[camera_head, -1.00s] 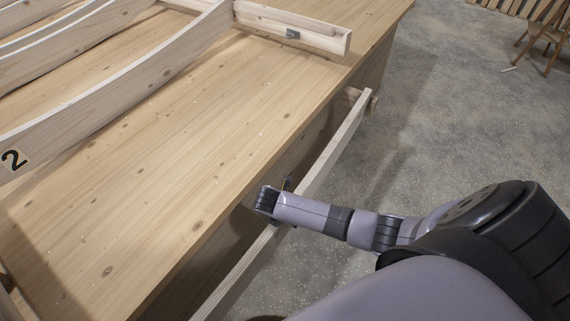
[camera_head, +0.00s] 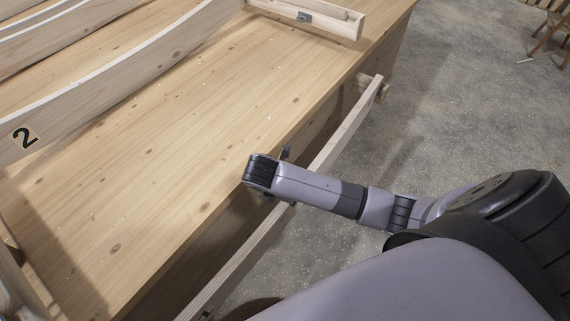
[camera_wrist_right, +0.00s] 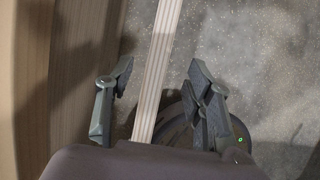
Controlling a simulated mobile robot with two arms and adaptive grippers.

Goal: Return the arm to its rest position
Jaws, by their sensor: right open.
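My right arm (camera_head: 320,190) reaches in from the right in the head view, its wrist end over the near edge of the wooden workbench. My right gripper is mostly hidden behind the wrist there; a dark finger part (camera_head: 285,153) shows. In the right wrist view the right gripper (camera_wrist_right: 161,78) is open, with nothing in its fingers. A long wooden rail (camera_wrist_right: 154,75) runs between the fingers in the picture; I cannot tell the gap in depth. My left gripper is not in view.
The wooden rail (camera_head: 345,125) runs along the workbench's side. The workbench top (camera_head: 175,160) is largely bare near the arm. Curved wooden beams, one marked "2" (camera_head: 70,110), lie at the left. Grey floor (camera_head: 455,100) is open at the right.

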